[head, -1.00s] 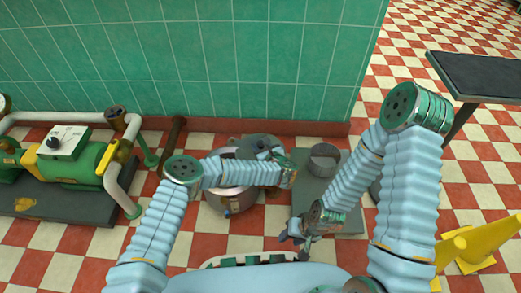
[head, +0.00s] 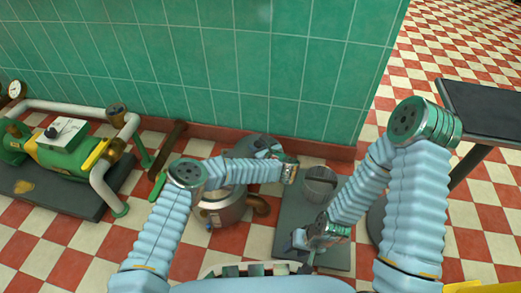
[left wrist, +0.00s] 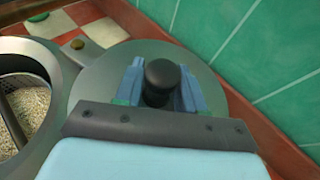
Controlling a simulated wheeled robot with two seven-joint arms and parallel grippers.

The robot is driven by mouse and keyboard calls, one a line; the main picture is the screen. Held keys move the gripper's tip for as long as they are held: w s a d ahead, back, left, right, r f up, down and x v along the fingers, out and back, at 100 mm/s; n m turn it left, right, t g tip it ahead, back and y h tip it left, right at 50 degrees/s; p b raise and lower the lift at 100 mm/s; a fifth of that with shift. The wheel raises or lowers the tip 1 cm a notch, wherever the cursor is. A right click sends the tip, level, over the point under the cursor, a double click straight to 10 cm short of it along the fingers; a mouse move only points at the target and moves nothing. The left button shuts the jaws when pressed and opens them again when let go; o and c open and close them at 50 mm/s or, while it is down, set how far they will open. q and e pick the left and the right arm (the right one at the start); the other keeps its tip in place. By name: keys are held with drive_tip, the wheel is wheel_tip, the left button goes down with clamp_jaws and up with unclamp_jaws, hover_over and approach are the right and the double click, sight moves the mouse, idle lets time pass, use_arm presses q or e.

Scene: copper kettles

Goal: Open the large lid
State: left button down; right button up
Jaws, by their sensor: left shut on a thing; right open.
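A large steel kettle (head: 222,214) with a brown side fitting stands on the floor, partly hidden by my left arm. Its grey round lid (head: 240,148) is at the back, beside the wall. In the left wrist view the lid (left wrist: 98,86) lies off to the side of the kettle's open mouth, where pale grainy contents (left wrist: 30,106) show. My left gripper (head: 268,151) is shut on the lid's black knob (left wrist: 161,78), one blue finger on each side.
A smaller grey pot (head: 320,184) stands on a dark grey slab (head: 289,232) to the right. Green-and-yellow pump gear with pipes (head: 66,148) is at the left. A green tiled wall (head: 220,65) closes the back. A dark-topped table (head: 487,108) stands at right.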

drive_tip(key=shift+d, duration=0.15)
use_arm(q)
drive_tip(key=c, duration=0.9)
unclamp_jaws()
use_arm(e)
wheel_tip(320, 180, up, 3)
drive_tip(key=p, duration=0.3)
drive_tip(key=shift+r, duration=0.1)
use_arm(q)
drive_tip(key=v, duration=1.3)
drive_tip(key=shift+s+d+r, duration=0.2)
drive_tip(key=shift+s+d, duration=0.05)
drive_tip(key=shift+d, duration=0.05)
